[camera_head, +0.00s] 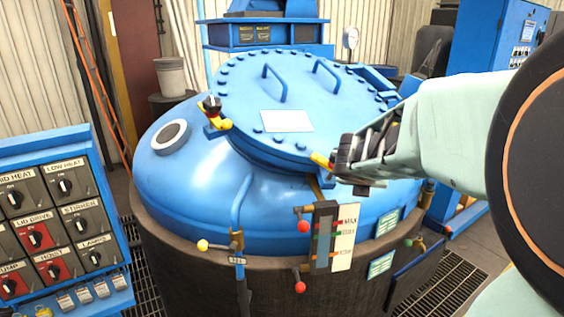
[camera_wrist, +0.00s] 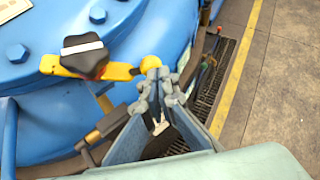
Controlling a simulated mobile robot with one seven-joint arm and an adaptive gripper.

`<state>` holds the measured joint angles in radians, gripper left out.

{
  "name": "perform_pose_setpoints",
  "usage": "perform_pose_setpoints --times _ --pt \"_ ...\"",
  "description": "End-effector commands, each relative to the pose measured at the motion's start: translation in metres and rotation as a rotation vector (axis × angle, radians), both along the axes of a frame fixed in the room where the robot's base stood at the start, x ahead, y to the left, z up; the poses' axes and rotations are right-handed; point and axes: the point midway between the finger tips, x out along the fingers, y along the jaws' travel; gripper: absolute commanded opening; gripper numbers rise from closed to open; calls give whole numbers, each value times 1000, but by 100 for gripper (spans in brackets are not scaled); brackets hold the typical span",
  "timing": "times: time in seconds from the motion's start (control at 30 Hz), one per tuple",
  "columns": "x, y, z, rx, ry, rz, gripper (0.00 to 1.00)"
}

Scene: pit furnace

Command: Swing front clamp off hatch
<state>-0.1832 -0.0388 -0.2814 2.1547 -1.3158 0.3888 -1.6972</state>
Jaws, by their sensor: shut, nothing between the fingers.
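The hatch (camera_head: 240,95) is a round, bolted blue lid with two bar handles and a white plate, sitting flat on the blue vessel dome. The front clamp (camera_head: 321,160) is a yellow arm at the hatch's near right rim, partly hidden by my gripper. In the wrist view the clamp (camera_wrist: 117,70) shows a black knob with a white stripe and a yellow ball at its outer end; its inner end lies over the hatch rim (camera_wrist: 35,80). My gripper (camera_head: 341,163) is shut and empty. Its fingertips (camera_wrist: 160,76) are right beside the yellow ball; I cannot tell whether they touch.
Another clamp (camera_head: 213,113) with a black knob sits at the hatch's left rim. A gauge panel (camera_head: 324,237) and red-knobbed valves (camera_head: 303,226) stand below the front. A control panel (camera_head: 60,215) is at left. Open floor (camera_wrist: 280,90) lies to the right in the wrist view.

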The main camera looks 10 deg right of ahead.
Motion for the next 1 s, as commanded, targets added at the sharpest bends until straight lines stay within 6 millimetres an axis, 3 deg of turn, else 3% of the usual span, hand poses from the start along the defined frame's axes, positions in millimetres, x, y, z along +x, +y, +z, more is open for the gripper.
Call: perform_pose_setpoints --times 0.5,1.0 --pt "24 -27 2 -49 -14 121 0" --pt "42 -38 8 -49 -16 122 0"
